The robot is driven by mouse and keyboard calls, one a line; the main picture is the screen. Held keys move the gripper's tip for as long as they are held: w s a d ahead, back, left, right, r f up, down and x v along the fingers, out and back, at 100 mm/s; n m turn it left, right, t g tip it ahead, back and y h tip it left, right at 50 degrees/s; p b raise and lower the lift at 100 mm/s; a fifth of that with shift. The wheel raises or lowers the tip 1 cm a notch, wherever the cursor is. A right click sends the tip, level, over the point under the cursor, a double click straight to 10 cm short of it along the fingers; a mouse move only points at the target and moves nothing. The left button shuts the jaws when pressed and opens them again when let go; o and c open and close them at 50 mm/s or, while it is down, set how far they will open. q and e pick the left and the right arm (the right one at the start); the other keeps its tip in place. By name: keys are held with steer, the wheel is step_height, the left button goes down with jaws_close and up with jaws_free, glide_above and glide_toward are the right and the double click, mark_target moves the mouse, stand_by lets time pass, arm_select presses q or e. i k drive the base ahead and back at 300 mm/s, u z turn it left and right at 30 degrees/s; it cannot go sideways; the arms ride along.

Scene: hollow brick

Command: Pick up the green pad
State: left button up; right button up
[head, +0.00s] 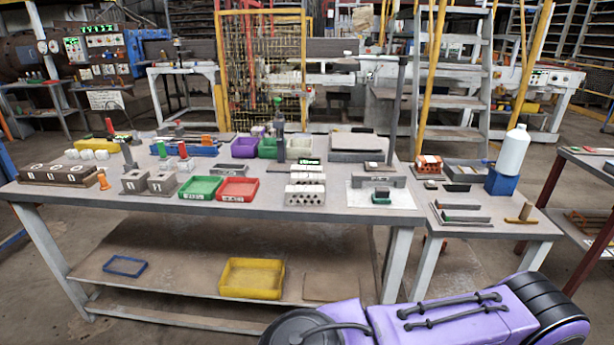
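A small block with a dark green band (381,196) sits on a pale sheet (410,199) near the front right of the main table; it looks like the green pad. It is small, so its exact shape is hard to tell. A grey bar-shaped block (378,180) lies just behind it. Neither of my grippers shows in the head view, so nothing is seen touching the pad.
A pale hollow brick (305,194) stands left of the sheet. Red (238,190) and green (200,188) trays lie farther left. A side table (500,228) at right holds a white bottle (512,150). A yellow tray (251,278) sits on the lower shelf.

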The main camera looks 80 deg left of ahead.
mark_target(381, 196)
steer(key=u, duration=1.55)
steer(key=k, duration=0.15)
steer(key=u, duration=1.1)
